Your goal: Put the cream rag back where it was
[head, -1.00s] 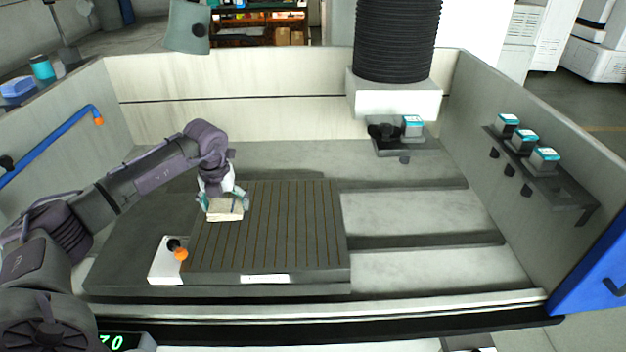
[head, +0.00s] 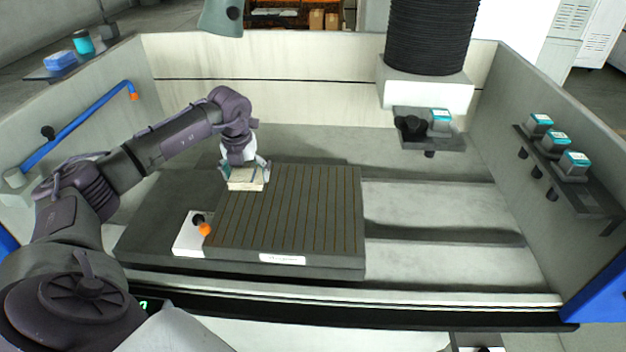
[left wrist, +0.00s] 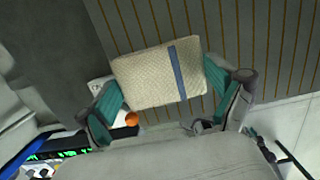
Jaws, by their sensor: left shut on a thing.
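The cream rag (head: 246,185) is a folded cream block over the back left part of the dark slotted table (head: 310,215). In the left wrist view the cream rag (left wrist: 155,78) shows a woven texture and a blue stripe. My left gripper (head: 245,175) is shut on it, with one teal fingertip at each side; the same gripper (left wrist: 165,88) spans it in the wrist view. I cannot tell whether the rag touches the table.
A white block with an orange-tipped knob (head: 204,229) sits at the table's left front corner. A dark head with a teal-topped block (head: 440,120) hangs at the back right. A shelf (head: 570,175) with several similar blocks is on the right wall. A blue pipe (head: 75,130) runs along the left wall.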

